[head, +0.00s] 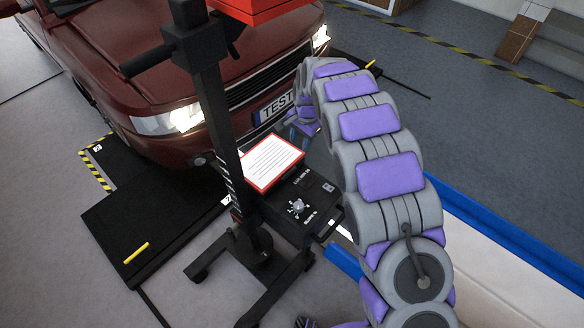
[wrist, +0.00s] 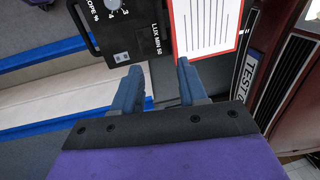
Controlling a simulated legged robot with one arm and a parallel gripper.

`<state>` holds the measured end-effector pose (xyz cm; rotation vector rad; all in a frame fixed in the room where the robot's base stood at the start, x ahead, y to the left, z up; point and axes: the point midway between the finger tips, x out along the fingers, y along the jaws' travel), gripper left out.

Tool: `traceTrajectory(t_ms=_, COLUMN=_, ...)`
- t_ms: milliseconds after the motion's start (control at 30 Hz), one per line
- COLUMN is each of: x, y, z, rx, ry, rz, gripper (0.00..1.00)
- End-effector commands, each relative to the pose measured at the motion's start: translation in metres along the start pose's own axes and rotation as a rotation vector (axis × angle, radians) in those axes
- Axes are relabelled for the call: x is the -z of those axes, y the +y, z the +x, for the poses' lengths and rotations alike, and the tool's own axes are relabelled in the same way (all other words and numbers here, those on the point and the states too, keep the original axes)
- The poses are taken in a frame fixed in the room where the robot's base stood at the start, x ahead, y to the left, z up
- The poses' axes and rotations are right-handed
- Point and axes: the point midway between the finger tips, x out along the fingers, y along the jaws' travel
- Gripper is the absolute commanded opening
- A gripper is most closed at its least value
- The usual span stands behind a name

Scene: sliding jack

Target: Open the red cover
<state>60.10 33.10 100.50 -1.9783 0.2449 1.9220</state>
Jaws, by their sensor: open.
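A flat panel with a red border and a white lined face (head: 273,162) stands tilted at the back of a black control box (head: 300,200) on the stand. It also shows at the top of the wrist view (wrist: 205,25). A red housing (head: 258,8) on the post is cut off by the top edge of the head view. My gripper (wrist: 158,78) is open, its two blue fingers apart with nothing between them. In the head view my gripper (head: 303,128) is partly hidden by my arm, near the panel's upper right corner.
The black post (head: 215,100) and wheeled base (head: 258,258) stand in front of a dark red car (head: 130,60). The box has a dial (head: 298,208) and a handle. A blue-edged white strip (head: 480,240) lies at right.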

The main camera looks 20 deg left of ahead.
Motion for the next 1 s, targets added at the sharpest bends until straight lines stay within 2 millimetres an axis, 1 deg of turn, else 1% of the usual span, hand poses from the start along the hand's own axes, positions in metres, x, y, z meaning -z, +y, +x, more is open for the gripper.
traceTrajectory(t_ms=100, x=-0.001, y=-0.006, z=0.005, rx=0.008, ry=-0.001, rz=0.001, gripper=0.42)
traceTrajectory(t_ms=233, x=-0.001, y=-0.006, z=0.011, rx=0.008, ry=-0.001, rz=0.002, gripper=0.42)
traceTrajectory(t_ms=367, x=-0.001, y=-0.005, z=0.025, rx=0.005, ry=-0.002, rz=0.002, gripper=0.42)
traceTrajectory(t_ms=667, x=-0.002, y=-0.006, z=0.079, rx=0.004, ry=-0.002, rz=0.001, gripper=0.42)
traceTrajectory(t_ms=1000, x=-0.002, y=-0.005, z=0.146, rx=0.003, ry=-0.003, rz=0.002, gripper=0.42)
